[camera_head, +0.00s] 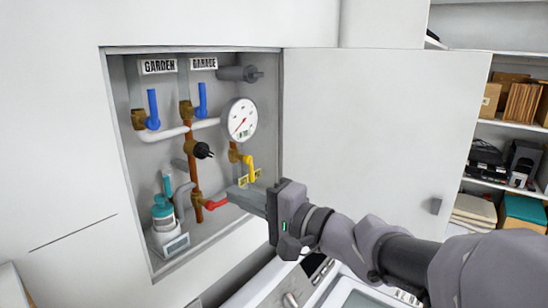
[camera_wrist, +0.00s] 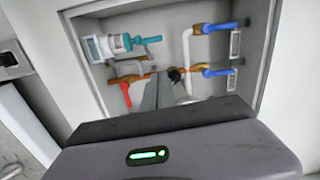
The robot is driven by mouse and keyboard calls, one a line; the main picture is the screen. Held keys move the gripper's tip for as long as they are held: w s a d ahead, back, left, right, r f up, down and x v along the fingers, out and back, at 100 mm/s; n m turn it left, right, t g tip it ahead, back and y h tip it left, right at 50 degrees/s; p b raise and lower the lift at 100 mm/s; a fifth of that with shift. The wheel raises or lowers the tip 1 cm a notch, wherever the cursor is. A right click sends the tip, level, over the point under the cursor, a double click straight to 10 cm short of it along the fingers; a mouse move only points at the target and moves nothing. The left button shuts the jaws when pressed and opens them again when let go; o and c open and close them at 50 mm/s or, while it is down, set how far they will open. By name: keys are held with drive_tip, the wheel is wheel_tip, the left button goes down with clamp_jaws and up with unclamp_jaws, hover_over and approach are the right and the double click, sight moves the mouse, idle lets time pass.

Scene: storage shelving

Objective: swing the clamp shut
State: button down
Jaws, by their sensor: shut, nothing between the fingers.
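No part in view can be clearly told as a clamp. The open wall box (camera_head: 215,252) holds pipes with several handles. A red lever (camera_head: 216,204) sits low on a copper pipe; it also shows in the wrist view (camera_wrist: 126,94). A yellow lever (camera_head: 250,168) hangs below the round gauge (camera_head: 240,119). A black knob (camera_head: 203,150) sits mid-pipe. My gripper (camera_head: 232,193) is shut and empty, reaching into the box from the right. Its tips appear close to the red lever; contact cannot be told. In the wrist view its fingers (camera_wrist: 158,92) hide part of the pipework.
Two blue levers (camera_head: 152,110) (camera_head: 202,100) stand upright under the GARDEN and GARAGE labels. A teal and white bottle-like unit (camera_head: 163,214) fills the lower left of the box. The box's door (camera_head: 385,130) stands open at right. Shelves (camera_head: 490,125) with boxes stand beyond.

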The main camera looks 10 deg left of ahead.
approach(167, 175)
drive_tip(key=w+a+f, duration=0.2)
drive_tip(key=w, duration=0.3)
drive_tip(key=a, duration=0.1)
drive_tip(key=s+a+p, duration=0.1)
drive_tip(key=a, duration=0.1)
drive_tip(key=shift+a+m, duration=0.25)
drive_tip(key=shift+m, duration=0.05)
drive_tip(key=shift+s+a+m+t+h+b, duration=0.15)
drive_tip(key=shift+s+a+m+t+b, duration=0.15)
drive_tip(key=shift+s+a, duration=0.4)
drive_tip(key=shift+s+a+m+t+h+b, duration=0.2)
drive_tip(key=shift+s+a+t+b, duration=0.15)
drive_tip(key=shift+s+a, duration=0.35)
